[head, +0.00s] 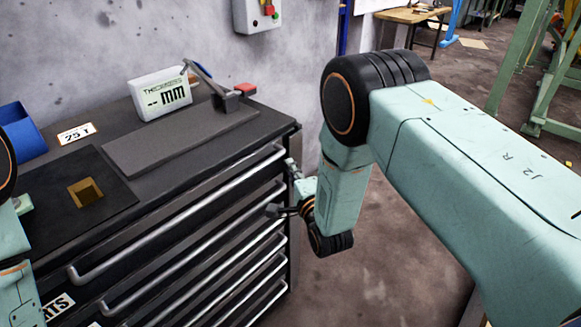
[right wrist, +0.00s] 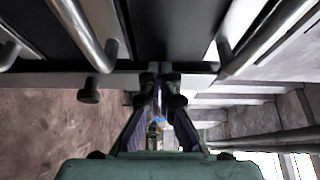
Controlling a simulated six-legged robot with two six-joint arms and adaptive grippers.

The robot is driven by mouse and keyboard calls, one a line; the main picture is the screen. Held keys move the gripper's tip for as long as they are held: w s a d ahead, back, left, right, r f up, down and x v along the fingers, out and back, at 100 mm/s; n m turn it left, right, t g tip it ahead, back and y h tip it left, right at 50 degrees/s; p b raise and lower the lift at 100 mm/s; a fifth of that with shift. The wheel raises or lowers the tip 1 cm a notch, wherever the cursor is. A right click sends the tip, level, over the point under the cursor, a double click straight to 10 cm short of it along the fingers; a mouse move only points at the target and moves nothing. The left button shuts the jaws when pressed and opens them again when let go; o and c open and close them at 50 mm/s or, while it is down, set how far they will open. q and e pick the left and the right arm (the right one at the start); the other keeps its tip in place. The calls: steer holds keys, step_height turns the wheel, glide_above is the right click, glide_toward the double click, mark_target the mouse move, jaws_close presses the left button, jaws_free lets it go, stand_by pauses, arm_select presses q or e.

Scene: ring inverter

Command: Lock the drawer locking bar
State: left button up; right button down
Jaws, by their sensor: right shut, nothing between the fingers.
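The dark drawer cabinet (head: 218,185) has several drawers with long silver handles (head: 185,215). I cannot tell for sure which part is the locking bar. In the head view my right gripper (head: 272,210) is at the cabinet's right front corner, by the handle ends. In the right wrist view its fingers (right wrist: 161,84) are together and empty, close to the strip; contact is unclear. My left gripper is out of view; only parts of its arm show.
A thickness display (head: 160,97) and a gauge on a dark base (head: 228,100) stand on the cabinet top. A blue bin (head: 22,132) is at the left. Bare floor (head: 370,270) lies right of the cabinet.

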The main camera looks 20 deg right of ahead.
steer(key=shift+s, duration=0.1)
stand_by(0.5)
steer(key=s, duration=1.2)
steer(key=shift+d, duration=0.35)
steer(key=shift+w, duration=0.1)
